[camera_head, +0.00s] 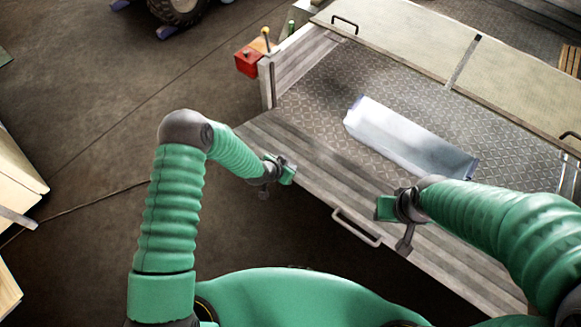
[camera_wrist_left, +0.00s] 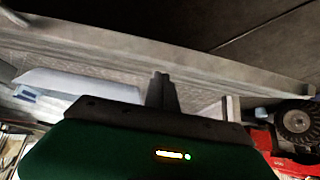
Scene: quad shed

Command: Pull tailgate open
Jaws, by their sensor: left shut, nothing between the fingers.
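The tailgate (camera_head: 325,180) is a grey planked panel along the near edge of the trailer bed. It looks folded outward, roughly level with the bed. Its bar handle (camera_head: 357,228) sits on the near outer edge. My left gripper (camera_head: 285,168) is over the tailgate's left part, up and left of the handle and apart from it. Its fingers also show in the left wrist view (camera_wrist_left: 162,92), shut and empty. My right gripper (camera_head: 405,238) is over the tailgate, right of the handle. Its finger gap is not clear.
A pale metal block (camera_head: 405,137) lies on the patterned trailer bed (camera_head: 315,105). A red box (camera_head: 248,62) stands beside the bed's left corner post (camera_head: 267,82). Cream panels (camera_head: 410,28) lie beyond the bed. The floor (camera_head: 80,110) on the left is mostly clear.

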